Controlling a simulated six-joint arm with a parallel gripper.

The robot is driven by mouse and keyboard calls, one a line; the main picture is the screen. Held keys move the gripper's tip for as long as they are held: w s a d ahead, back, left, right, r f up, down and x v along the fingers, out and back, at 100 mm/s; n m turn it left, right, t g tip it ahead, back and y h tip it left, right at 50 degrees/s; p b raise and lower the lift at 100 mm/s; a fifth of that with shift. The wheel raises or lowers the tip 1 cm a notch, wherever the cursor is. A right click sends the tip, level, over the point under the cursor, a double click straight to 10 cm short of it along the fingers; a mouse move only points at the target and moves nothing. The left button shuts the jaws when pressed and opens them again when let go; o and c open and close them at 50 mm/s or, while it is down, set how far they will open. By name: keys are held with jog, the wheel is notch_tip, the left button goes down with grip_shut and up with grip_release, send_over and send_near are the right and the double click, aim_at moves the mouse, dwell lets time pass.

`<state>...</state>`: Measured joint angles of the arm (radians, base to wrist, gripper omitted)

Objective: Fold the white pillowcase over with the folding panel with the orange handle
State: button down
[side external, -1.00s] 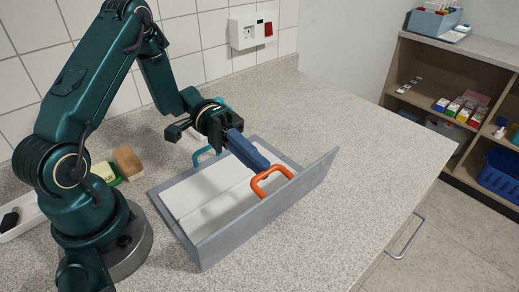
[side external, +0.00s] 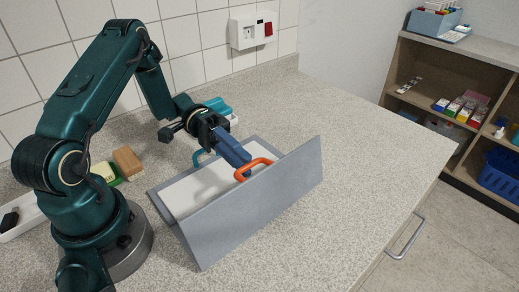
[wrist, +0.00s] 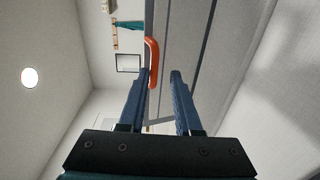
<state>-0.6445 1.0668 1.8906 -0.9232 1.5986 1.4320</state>
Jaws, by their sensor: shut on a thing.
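The grey folding panel (side external: 260,210) with the orange handle (side external: 253,167) is tilted up steeply along the near side of the grey folding board (side external: 160,193). My gripper (side external: 245,167) is shut on the orange handle, which also shows in the wrist view (wrist: 153,60) by the blue fingers (wrist: 158,82). The white pillowcase (side external: 195,188) lies on the board behind the raised panel, which hides its near part. A teal handle (side external: 197,157) stands at the board's far side, partly behind my gripper.
A wooden block (side external: 128,163), a green and yellow sponge (side external: 106,172) and a white tray (side external: 22,215) lie near my base. Teal items (side external: 218,108) lie behind my gripper. The counter (side external: 370,170) to the right is clear. A wall socket (side external: 252,31) is at the back.

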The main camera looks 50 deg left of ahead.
jog(key=shift+s+d+f+y, duration=0.15)
jog(key=shift+f+y, duration=0.15)
jog(key=shift+f, duration=0.55)
jog(key=c, duration=0.9)
grip_release()
jog(key=shift+a+r, duration=0.25)
jog(key=shift+a, duration=1.05)
jog(key=shift+a+r, duration=0.25)
jog(key=shift+a, duration=1.05)
jog(key=shift+d, duration=0.1)
